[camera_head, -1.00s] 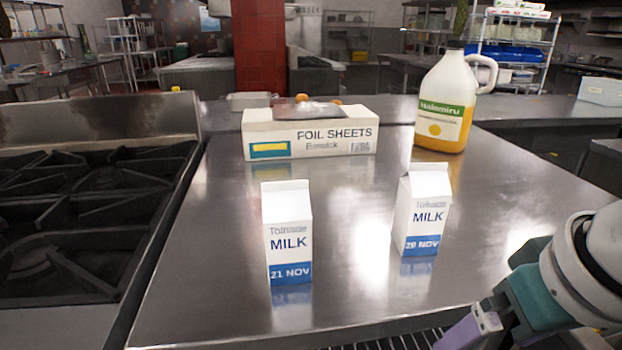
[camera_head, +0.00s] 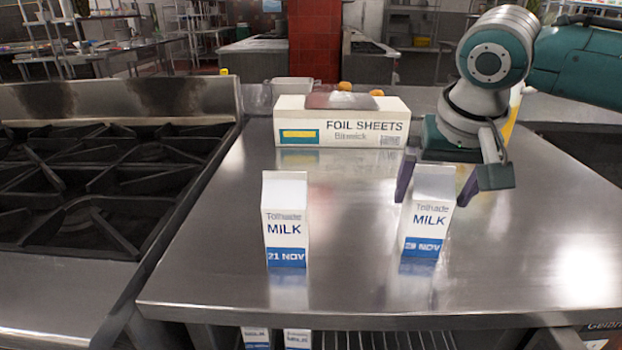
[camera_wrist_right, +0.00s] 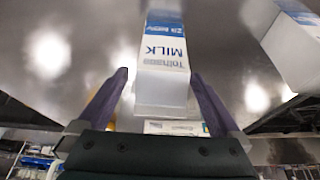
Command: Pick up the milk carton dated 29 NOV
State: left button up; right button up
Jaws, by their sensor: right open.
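The milk carton with the blurred blue date band that reads like 29 NOV (camera_head: 427,220) stands upright on the steel counter. My right gripper (camera_head: 436,190) is open, with its purple fingers on either side of that carton's upper part. In the right wrist view the carton (camera_wrist_right: 164,65) lies between the open fingers (camera_wrist_right: 158,95), with a gap on each side. The milk carton dated 21 NOV (camera_head: 285,220) stands upright to the left on the same counter. It also shows in the wrist view at the upper right (camera_wrist_right: 296,45). My left gripper is not in view.
A foil sheets box (camera_head: 340,122) lies behind the cartons. A stove with black grates (camera_head: 100,190) adjoins the counter (camera_head: 530,240) on the left. More cartons (camera_head: 297,338) sit below the counter. The counter's right side is clear.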

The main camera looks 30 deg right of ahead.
aim_at(424, 212)
jog(key=x, duration=0.4)
jog(key=shift+s+a+f+b, duration=0.1)
jog(key=shift+a+f+b, duration=0.05)
jog(key=shift+a+b, duration=0.15)
jog(key=shift+d+f, duration=0.2)
jog(key=shift+f, duration=0.25)
jog(key=shift+c, duration=0.4)
grip_shut()
